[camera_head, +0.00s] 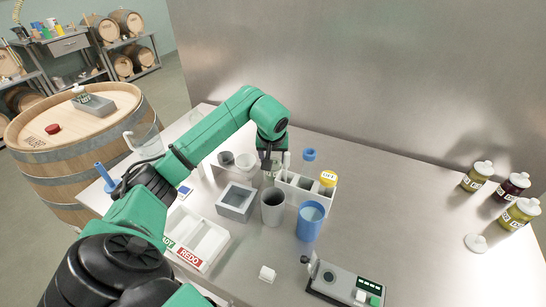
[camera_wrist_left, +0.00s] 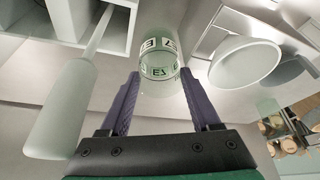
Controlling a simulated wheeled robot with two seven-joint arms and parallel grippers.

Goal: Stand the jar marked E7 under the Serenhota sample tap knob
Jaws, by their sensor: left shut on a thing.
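My left gripper (camera_head: 271,160) is shut on a clear glass jar marked E7, held between its two dark fingers. The jar (camera_wrist_left: 160,65) shows best in the left wrist view, where its E7 label faces the camera. In the head view the gripper is over the bench beside the white rack, and the jar is mostly hidden behind the fingers and the things around it. I cannot make out a tap knob or the name Serenhota in either view. My right gripper is not in view.
A READY/REDO tray (camera_head: 215,247) lies left, a device (camera_head: 333,278) in front. The right bench middle is clear.

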